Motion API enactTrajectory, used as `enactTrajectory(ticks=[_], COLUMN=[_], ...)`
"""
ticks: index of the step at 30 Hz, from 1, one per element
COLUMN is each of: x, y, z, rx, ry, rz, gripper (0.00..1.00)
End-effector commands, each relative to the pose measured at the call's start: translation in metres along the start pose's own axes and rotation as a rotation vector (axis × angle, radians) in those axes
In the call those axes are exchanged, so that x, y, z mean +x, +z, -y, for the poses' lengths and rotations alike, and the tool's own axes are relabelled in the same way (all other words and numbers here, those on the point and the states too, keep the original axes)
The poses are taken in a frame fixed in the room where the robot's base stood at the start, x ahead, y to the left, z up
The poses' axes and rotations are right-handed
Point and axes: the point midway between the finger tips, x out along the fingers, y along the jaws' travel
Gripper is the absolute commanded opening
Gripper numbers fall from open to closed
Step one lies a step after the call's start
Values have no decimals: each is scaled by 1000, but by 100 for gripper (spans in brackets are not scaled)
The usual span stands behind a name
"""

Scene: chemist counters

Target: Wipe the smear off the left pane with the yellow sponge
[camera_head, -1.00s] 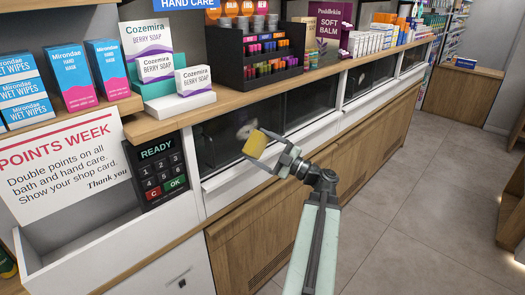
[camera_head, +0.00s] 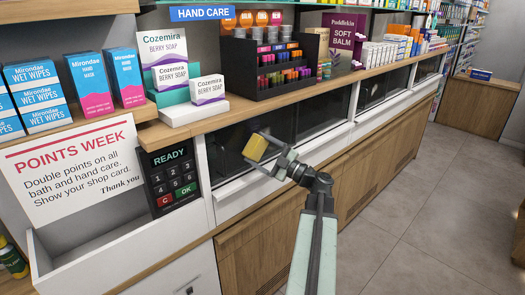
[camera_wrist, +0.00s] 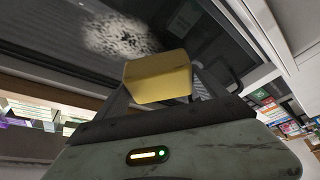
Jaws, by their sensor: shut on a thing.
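The yellow sponge (camera_head: 256,147) is held at the end of my gripper (camera_head: 264,157), in front of the dark left pane (camera_head: 226,165) below the counter. My gripper is shut on the sponge; the wrist view shows the sponge (camera_wrist: 158,78) between the fingers. The smear (camera_wrist: 118,36) is a pale, speckled patch on the dark glass, just beyond the sponge's upper left edge in the wrist view. In the head view the smear is mostly hidden behind the sponge. I cannot tell whether the sponge touches the glass.
A white rail (camera_head: 240,196) runs under the pane, and the wooden counter edge (camera_head: 225,122) juts out above it. Soap boxes (camera_head: 208,89) and a black display rack (camera_head: 265,70) stand on the counter. A keypad (camera_head: 171,174) is left of the pane. The floor (camera_head: 430,200) at right is clear.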

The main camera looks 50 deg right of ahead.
Motion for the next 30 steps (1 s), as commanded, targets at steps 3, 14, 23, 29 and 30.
enactTrajectory(ticks=[3,14,23,29,30], x=[0,3,8,12,12], y=[0,2,4,6,6], z=[0,0,-1,-1,-1], rx=[0,0,0,0,0], ry=[0,0,0,1,1], rz=[0,0,0,1,1], gripper=[49,49,49,49,49])
